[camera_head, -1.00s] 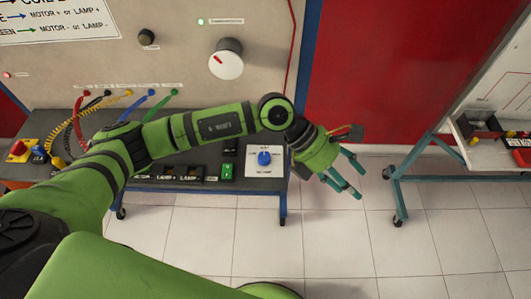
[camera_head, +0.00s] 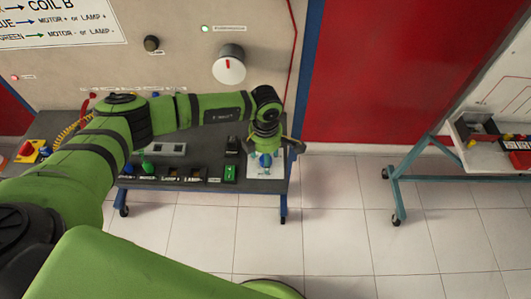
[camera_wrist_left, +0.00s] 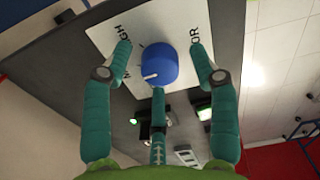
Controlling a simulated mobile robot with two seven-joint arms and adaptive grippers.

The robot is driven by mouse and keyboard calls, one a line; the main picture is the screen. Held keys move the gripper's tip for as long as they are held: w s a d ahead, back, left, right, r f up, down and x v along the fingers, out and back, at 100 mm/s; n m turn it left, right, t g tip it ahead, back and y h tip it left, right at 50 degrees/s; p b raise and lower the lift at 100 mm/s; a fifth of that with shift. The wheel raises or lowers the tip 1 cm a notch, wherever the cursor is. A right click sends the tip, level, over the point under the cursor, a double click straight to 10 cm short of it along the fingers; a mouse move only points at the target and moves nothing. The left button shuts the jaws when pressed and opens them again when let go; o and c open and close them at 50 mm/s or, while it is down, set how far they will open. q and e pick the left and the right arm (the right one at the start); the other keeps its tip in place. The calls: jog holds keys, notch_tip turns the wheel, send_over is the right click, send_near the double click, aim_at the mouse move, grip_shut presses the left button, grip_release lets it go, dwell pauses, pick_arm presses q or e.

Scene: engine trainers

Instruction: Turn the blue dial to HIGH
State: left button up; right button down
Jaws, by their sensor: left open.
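The blue dial (camera_head: 265,161) sits on a white labelled plate (camera_head: 251,171) at the right end of the dark bench top. In the left wrist view the blue dial (camera_wrist_left: 159,62) has a short white mark at its lower left edge. Partly hidden lettering, ending in "GH", shows on the plate (camera_wrist_left: 180,22) at upper left, with "OR" at right. My left gripper (camera_head: 266,157) is open above the dial, pointing down. In the wrist view its fingers (camera_wrist_left: 160,55) stand around the dial, two at the sides and one below; contact cannot be told. My right gripper is not in view.
A big white knob (camera_head: 229,69) with a red mark is on the upright panel behind. A green switch (camera_head: 230,173) and black sockets lie left of the dial. A teal-framed stand (camera_head: 394,185) is at right. The floor between is clear.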

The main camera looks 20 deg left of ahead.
pick_arm(q)
jog(key=shift+f, duration=0.15)
jog(key=c, duration=1.2)
jog(key=shift+o, duration=0.2)
jog(key=shift+f+m+b, duration=0.15)
jog(key=shift+m+b, duration=0.25)
jog(key=shift+b, duration=0.45)
jog(key=m+b, duration=0.9)
jog(key=b, duration=0.4)
jog(key=shift+f, duration=0.15)
jog(key=shift+r+m+b, duration=0.25)
jog(key=shift+m+b, duration=0.85)
jog(key=shift+b, duration=0.3)
